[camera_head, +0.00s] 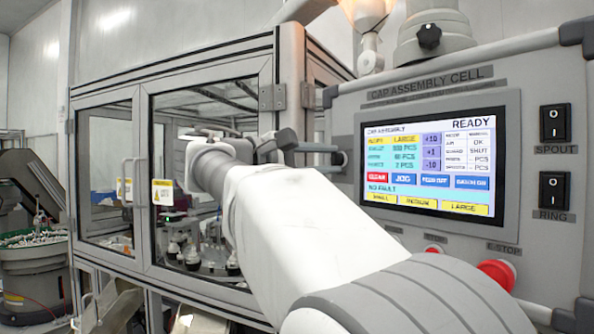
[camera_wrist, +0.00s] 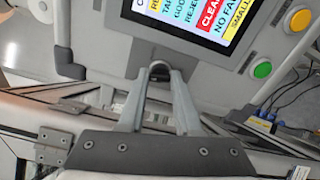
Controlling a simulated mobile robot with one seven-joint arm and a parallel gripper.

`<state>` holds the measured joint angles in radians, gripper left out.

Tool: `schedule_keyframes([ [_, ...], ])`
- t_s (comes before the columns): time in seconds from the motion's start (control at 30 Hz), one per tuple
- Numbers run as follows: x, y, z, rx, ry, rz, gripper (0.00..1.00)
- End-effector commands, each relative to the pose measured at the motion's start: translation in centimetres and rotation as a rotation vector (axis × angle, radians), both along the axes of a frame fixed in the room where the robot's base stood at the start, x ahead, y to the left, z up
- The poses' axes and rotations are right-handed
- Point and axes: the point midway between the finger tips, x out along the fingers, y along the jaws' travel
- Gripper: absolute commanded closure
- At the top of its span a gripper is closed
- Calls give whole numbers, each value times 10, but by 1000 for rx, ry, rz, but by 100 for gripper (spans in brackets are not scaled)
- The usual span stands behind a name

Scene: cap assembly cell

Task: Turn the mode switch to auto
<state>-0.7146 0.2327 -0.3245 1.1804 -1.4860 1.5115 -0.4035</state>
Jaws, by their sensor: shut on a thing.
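The mode switch (camera_wrist: 160,70) is a small dark knob low on the panel face in the wrist view. My gripper (camera_wrist: 159,76) has its two grey fingers around it, shut on it. In the head view my gripper (camera_head: 322,153) reaches the left edge of the control panel (camera_head: 530,224), and the switch is mostly hidden there. The panel's screen (camera_head: 428,168) reads READY, and its small MODE line appears to say MANUAL. The knob's pointing direction cannot be made out.
A red emergency stop (camera_head: 497,273) sits low on the panel. Rocker switches (camera_head: 555,123) are at its right. Yellow (camera_wrist: 263,70) and green buttons show in the wrist view. The glazed machine enclosure (camera_head: 205,100) stands close behind my arm.

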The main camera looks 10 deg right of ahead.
Motion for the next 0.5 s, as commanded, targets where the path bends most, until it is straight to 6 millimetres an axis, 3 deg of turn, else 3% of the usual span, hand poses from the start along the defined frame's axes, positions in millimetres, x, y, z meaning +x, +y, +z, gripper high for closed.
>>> schedule_keyframes([
  [0.5, 0, 0, -4, 223, -438, -1, 100],
])
